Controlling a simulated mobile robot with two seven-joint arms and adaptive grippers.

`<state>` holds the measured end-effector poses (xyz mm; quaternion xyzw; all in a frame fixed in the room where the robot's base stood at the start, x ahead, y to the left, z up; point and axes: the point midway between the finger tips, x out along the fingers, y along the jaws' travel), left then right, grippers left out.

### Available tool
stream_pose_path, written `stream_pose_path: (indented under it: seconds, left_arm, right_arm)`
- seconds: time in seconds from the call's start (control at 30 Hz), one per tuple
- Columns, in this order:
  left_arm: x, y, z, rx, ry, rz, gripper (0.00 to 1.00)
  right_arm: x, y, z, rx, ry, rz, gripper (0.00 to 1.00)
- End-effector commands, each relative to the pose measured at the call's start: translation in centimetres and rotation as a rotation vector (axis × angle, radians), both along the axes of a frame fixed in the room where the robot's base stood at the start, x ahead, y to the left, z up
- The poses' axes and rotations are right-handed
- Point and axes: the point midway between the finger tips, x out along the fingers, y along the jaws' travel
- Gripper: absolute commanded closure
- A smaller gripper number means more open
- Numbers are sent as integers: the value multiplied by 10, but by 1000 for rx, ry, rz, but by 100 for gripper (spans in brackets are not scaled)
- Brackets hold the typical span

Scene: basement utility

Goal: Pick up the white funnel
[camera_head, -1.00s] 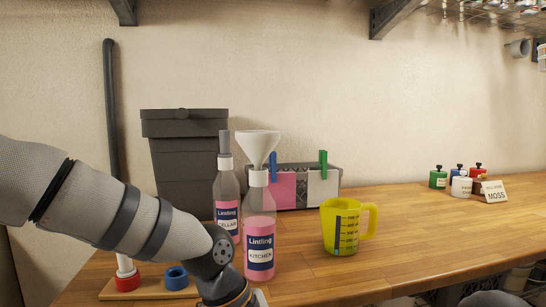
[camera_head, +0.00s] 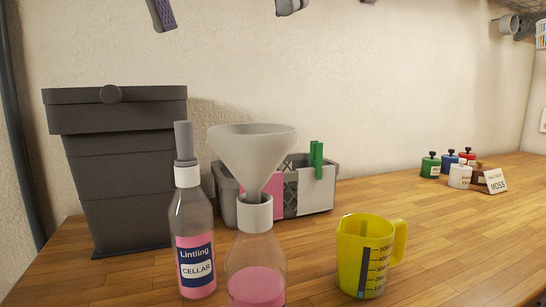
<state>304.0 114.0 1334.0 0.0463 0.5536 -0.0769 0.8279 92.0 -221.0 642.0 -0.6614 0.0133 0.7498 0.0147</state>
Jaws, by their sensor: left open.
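The white funnel (camera_head: 251,157) stands upright, wide mouth up, with its spout in the white-collared neck of a clear bottle (camera_head: 256,273) holding pink liquid. The bottom of that bottle is cut off by the picture edge. My left gripper (camera_head: 225,10) shows only as grey finger parts at the top edge, spread apart, with nothing seen between them. It is above the funnel in the picture and clear of it. My right gripper is not in view.
A "Lintling CELLAR" bottle (camera_head: 195,243) with a grey stopper stands close left of the funnel. A dark lidded bin (camera_head: 117,180) and a box (camera_head: 314,192) with a green peg stand behind. A yellow measuring jug (camera_head: 352,255) is at right. The counter's right side is mostly clear.

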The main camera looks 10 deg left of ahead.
Motion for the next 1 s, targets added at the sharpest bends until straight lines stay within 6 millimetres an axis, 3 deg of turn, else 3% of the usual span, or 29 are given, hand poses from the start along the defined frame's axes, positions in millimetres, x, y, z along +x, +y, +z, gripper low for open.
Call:
stream_pose_path:
  seconds: [0.63,0.9,0.93,1.0]
  left_arm:
    - [37,-14,-108,6,10,-6,8]
    - [39,-15,-113,5,2,-6,8]
    - [39,-15,-113,5,2,-6,11]
    - [39,-15,-112,5,2,-6,26]
  right_arm:
    - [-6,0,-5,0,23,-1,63]
    - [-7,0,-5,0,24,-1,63]
    - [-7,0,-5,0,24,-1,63]
    - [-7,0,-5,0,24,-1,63]
